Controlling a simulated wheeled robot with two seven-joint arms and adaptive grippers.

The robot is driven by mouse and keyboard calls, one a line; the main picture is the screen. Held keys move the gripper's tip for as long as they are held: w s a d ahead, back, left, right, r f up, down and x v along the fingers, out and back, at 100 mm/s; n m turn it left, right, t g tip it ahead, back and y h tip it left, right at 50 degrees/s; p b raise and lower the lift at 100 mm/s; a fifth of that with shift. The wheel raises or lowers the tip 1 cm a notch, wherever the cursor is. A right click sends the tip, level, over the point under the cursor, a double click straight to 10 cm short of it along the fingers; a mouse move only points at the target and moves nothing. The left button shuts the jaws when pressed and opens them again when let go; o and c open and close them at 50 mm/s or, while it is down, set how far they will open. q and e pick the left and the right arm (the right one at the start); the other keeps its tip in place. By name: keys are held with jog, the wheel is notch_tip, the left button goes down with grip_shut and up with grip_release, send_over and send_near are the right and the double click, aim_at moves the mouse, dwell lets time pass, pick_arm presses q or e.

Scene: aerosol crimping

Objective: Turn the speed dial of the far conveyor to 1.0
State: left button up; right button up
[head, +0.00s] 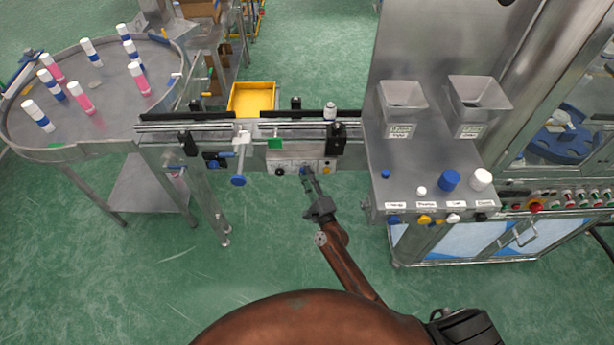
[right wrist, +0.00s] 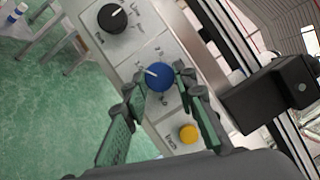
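The conveyor (head: 205,131) runs across the middle of the head view, with a small control box (head: 290,157) on its near side. In the right wrist view the box carries a black knob (right wrist: 113,17), a blue dial (right wrist: 159,77) with a white pointer mark, and a yellow button (right wrist: 189,134). My right gripper (head: 306,174) is at the box. In the right wrist view its fingertips (right wrist: 161,76) stand on both sides of the blue dial, very close to it. Whether both press on it cannot be told. The dial labels are too small to read. My left gripper is out of view.
A round table (head: 100,115) with several capped bottles stands at the left. A yellow tray (head: 252,98) is behind the conveyor. A steel station (head: 420,170) with two hoppers and loose caps stands right of the box. A black block (right wrist: 270,95) sits close right of the fingers.

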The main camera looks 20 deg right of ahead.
jog(key=o, duration=0.4)
jog(key=shift+o, duration=0.2)
jog(key=s+d+f, duration=0.1)
jog(key=s, duration=1.1)
jog(key=shift+f, duration=0.3)
